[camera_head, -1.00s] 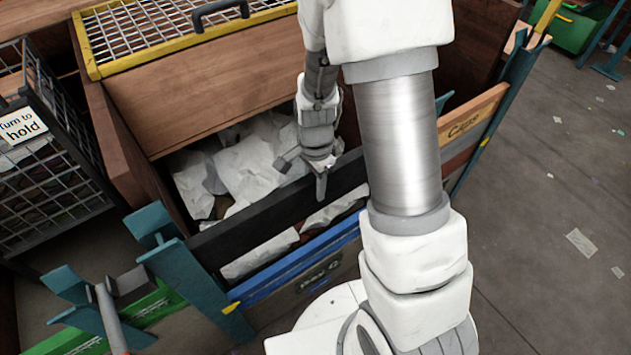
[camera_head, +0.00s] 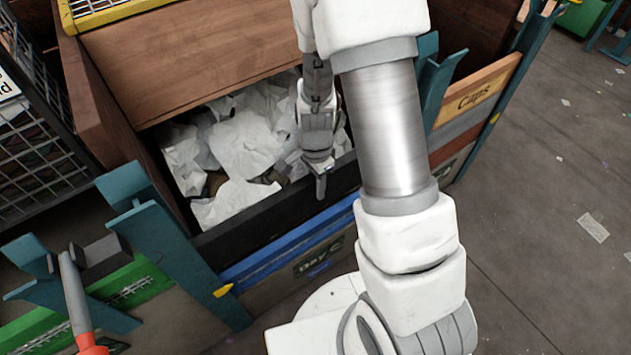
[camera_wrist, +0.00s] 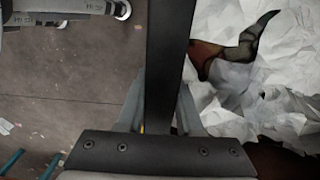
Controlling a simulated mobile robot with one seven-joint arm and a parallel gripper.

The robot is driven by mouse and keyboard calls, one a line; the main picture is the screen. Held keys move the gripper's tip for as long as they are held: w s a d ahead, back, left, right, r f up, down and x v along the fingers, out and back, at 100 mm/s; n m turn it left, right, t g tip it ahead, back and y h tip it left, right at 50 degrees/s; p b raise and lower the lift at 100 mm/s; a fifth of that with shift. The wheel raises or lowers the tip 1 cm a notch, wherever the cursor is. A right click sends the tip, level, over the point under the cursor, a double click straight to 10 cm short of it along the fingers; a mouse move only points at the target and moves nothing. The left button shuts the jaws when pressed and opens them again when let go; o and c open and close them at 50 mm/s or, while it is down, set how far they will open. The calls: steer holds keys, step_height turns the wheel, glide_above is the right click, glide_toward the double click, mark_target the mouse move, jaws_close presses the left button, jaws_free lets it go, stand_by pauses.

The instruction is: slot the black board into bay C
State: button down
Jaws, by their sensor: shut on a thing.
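The black board (camera_head: 262,217) lies on edge along the top front of bay C, just above a blue board (camera_head: 290,253). Its left end is beside the left teal post (camera_head: 175,235); my arm hides its right end. I cannot tell whether the ends sit in the posts' channels. My gripper (camera_head: 320,184) is shut on the black board's upper edge near its middle. In the wrist view the black board (camera_wrist: 168,60) runs up the picture between the fingers. The Bay C sign (camera_head: 319,258) is on the front below the blue board.
Crumpled white paper (camera_head: 240,145) fills the bay behind the board, with a dark object (camera_wrist: 240,52) in it. A wooden panel (camera_head: 190,60) closes the back. The neighbouring Caps bay (camera_head: 480,95) is at right, a wire cage (camera_head: 45,150) at left. Open floor (camera_head: 560,200) lies right.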

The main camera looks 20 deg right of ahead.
mark_target(316, 204)
step_height(316, 204, down, 4)
steer(key=shift+r+b, duration=0.2)
steer(key=shift+b, duration=0.9)
steer(key=shift+f, duration=1.45)
steer(key=shift+f, duration=0.15)
steer(key=shift+f, duration=0.45)
steer(key=shift+c, duration=2.4)
jaws_free()
steer(key=shift+f, duration=0.1)
step_height(316, 204, up, 18)
steer(key=p, duration=0.7)
steer(key=shift+f+p, duration=0.25)
steer(key=shift+p, duration=0.15)
